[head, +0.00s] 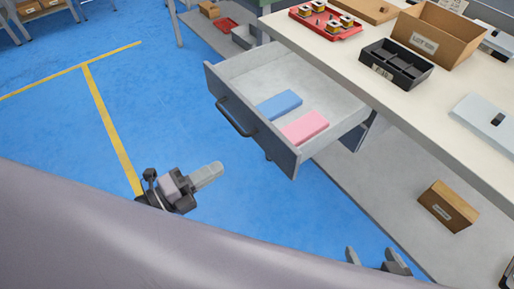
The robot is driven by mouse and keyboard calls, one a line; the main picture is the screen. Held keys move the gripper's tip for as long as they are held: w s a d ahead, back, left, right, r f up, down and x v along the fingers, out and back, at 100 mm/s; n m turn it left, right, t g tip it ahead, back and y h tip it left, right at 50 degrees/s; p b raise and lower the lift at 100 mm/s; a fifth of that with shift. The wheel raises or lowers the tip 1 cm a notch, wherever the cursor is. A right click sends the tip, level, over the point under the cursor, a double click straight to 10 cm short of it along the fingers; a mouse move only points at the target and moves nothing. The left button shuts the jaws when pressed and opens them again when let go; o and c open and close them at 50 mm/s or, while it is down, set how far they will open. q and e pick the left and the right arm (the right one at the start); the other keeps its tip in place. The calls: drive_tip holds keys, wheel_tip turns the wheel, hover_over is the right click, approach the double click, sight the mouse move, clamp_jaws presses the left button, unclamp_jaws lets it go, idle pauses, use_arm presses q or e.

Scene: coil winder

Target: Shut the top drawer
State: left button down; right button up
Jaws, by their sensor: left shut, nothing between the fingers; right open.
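The top drawer (248,129) is pulled out from under the workbench. Its dark grey front carries a black bar handle (236,118). A blue block (278,105) and a pink block (304,128) lie inside it. My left gripper (218,169) is shut and empty, below and left of the drawer front in the picture, apart from it. My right gripper (370,256) is at the bottom edge, partly cut off, with its fingers apart and nothing seen between them.
The bench top (400,108) bears a red tray (325,22) with several coils, a black divided bin (396,65) and a cardboard box (435,40). A small carton (448,205) is on the lower shelf (375,185). Blue floor left of the drawer is clear.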

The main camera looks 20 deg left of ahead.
use_arm(q)
approach(266, 141)
drive_tip(key=x, duration=0.5)
drive_tip(key=shift+w+d+r, duration=0.15)
drive_tip(key=shift+w+d, duration=0.45)
drive_tip(key=shift+w, duration=0.15)
use_arm(e)
drive_tip(key=shift+w+r, duration=0.1)
drive_tip(key=shift+r, duration=0.15)
